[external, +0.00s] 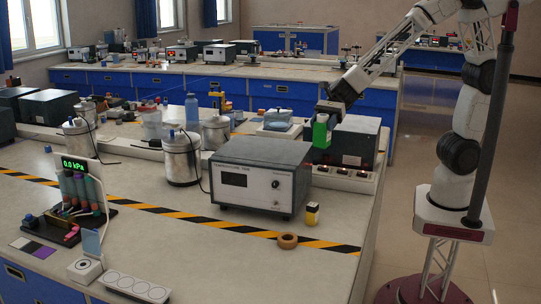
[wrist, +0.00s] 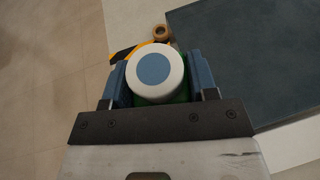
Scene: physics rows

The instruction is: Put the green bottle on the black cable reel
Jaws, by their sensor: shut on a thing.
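My gripper (external: 328,112) is raised above the right side of the front bench and shut on the green bottle (external: 320,133). In the external view the bottle hangs below the jaws, near the right end of the grey instrument box and in front of a dark box behind it. In the wrist view my gripper (wrist: 158,85) has its blue fingers on both sides of the bottle. The white cap with a blue disc (wrist: 153,70) faces the camera and hides most of the green body (wrist: 178,100). I cannot make out a black cable reel in either view.
The grey instrument box (external: 262,172) stands close below left; its dark top (wrist: 250,60) fills the wrist view's right. A tan ring (external: 287,241) and a small yellow-and-black item (external: 312,213) are near the striped tape (external: 190,217). Bench surface in front is largely clear.

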